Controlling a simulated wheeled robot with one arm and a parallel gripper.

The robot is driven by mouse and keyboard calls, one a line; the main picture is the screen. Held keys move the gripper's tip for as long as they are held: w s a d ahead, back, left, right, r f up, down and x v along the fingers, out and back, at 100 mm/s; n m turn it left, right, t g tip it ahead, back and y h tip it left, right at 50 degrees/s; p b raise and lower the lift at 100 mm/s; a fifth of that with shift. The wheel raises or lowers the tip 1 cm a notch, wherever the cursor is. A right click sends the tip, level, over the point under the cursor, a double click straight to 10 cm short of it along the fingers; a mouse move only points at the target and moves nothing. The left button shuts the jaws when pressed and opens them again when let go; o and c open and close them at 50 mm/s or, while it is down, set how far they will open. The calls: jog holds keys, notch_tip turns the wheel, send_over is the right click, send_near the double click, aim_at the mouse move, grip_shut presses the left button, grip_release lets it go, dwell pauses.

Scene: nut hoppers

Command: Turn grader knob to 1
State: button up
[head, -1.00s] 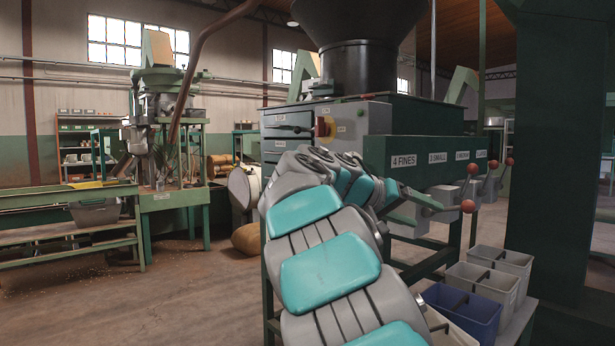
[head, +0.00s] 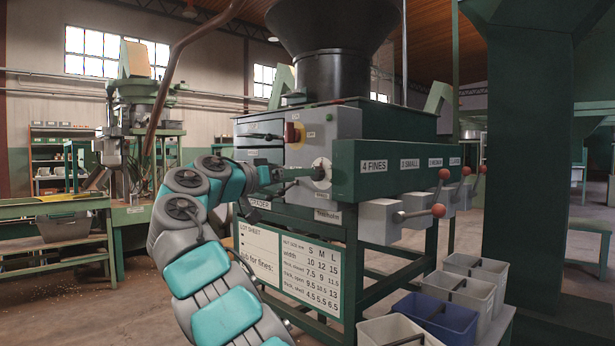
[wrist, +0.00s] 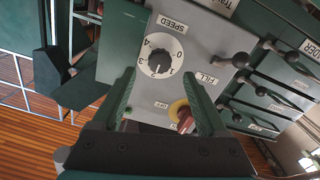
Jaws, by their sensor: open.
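The grader knob is a black knob on a white numbered dial labelled SPEED (wrist: 159,62), on the grey control panel. In the wrist view it sits just beyond and between my fingertips. Its pointer seems to face the low side of the picture, near 2; I cannot read it exactly. My gripper (wrist: 160,76) is open, one green finger on either side, with nothing held. I cannot tell whether the fingers touch the knob.
A red switch on a yellow ring (wrist: 183,115) lies below the dial, close to the right finger in the wrist view. Black levers (wrist: 268,85) are to the right. The green chute box (head: 385,168) and red-ball handles (head: 438,210) stand to the right in the head view.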

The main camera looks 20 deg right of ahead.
aim_at(318, 174)
jog(key=x, duration=0.5)
jog(key=shift+d, duration=0.1)
jog(key=shift+c, duration=0.3)
grip_shut()
